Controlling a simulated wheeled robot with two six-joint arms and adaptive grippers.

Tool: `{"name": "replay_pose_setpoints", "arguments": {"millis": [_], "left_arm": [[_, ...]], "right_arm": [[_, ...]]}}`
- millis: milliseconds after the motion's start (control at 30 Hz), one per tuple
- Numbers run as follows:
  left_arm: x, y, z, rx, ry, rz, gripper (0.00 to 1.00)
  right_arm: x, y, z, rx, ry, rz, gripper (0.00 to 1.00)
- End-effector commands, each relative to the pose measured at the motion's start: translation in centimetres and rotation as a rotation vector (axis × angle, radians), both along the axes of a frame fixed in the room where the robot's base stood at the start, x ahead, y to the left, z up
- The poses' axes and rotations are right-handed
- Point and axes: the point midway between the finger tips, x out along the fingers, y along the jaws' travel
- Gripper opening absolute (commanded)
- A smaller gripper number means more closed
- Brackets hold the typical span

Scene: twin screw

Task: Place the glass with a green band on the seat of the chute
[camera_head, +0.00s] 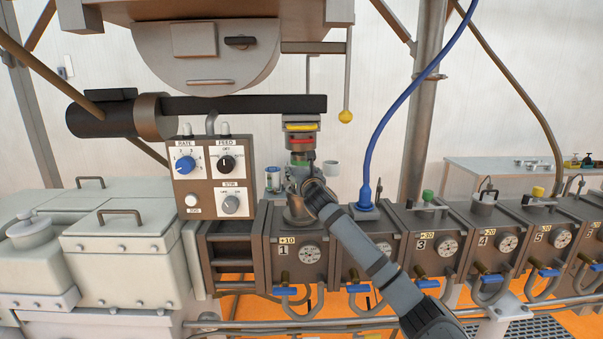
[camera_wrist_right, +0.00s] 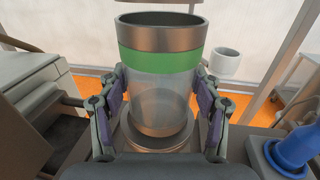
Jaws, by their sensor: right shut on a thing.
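The glass with a green band (camera_wrist_right: 160,62) is upright between the fingers of my right gripper (camera_wrist_right: 160,108) in the right wrist view. It has a dark metal rim, a green band and a clear lower body. In the head view my right gripper (camera_head: 301,184) is above the first block, and the glass is mostly hidden by it and the fittings. A round metal seat (camera_head: 296,214) on the block is just below the glass. I cannot tell whether the glass base touches it. My left gripper is not in view.
A fitting with yellow and red bands (camera_head: 300,135) hangs right above the glass. A white cup (camera_wrist_right: 226,62) stands behind it. A blue plug with a hose (camera_head: 366,195) is close on the right. The control box (camera_head: 210,175) is on the left.

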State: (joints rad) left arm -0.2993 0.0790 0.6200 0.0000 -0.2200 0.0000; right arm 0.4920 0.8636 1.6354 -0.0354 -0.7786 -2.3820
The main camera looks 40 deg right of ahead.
Motion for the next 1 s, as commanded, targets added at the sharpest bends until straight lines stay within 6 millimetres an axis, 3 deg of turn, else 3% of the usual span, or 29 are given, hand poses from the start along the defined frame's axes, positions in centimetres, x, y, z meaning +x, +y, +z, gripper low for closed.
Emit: {"name": "replay_pose_setpoints", "arguments": {"millis": [33, 133, 533, 567, 700, 1000], "left_arm": [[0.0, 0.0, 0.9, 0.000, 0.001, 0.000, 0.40], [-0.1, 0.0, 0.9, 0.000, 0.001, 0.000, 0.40], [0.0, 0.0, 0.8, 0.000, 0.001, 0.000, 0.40], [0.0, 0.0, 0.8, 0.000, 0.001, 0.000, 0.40], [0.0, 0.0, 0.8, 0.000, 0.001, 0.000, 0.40], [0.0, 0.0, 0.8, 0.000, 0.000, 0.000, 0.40]], "right_arm": [[0.8, -0.3, 0.6, 0.007, -0.003, 0.002, 0.05], [0.7, -0.3, -1.1, -0.001, 0.003, 0.003, 0.05], [0.7, -0.3, -1.7, -0.001, 0.000, 0.003, 0.05], [0.7, -0.3, -1.8, 0.000, 0.000, 0.003, 0.68], [0.7, -0.3, -1.8, 0.000, 0.000, 0.002, 0.87], [0.7, -0.3, -1.8, 0.000, 0.000, 0.002, 0.88]]}}
